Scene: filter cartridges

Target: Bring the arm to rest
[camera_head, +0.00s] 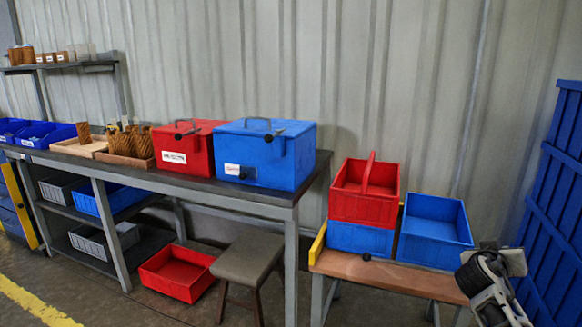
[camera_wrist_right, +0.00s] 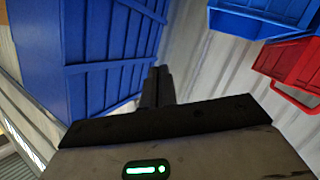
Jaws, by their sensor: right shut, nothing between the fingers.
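My right arm comes in at the lower right of the head view, with its gripper (camera_head: 488,262) near the right end of the low bench. In the right wrist view the gripper's two dark fingers (camera_wrist_right: 158,86) are together with nothing between them. The gripper is apart from the bins and the blue slatted panel. My left gripper is in neither view.
A low bench (camera_head: 430,284) holds a red bin (camera_head: 362,208) stacked on a blue one, and a blue bin (camera_head: 435,230). A blue slatted panel (camera_head: 556,190) stands right. The long workbench (camera_head: 240,192) carries red and blue boxes. A stool (camera_head: 247,260) stands before it.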

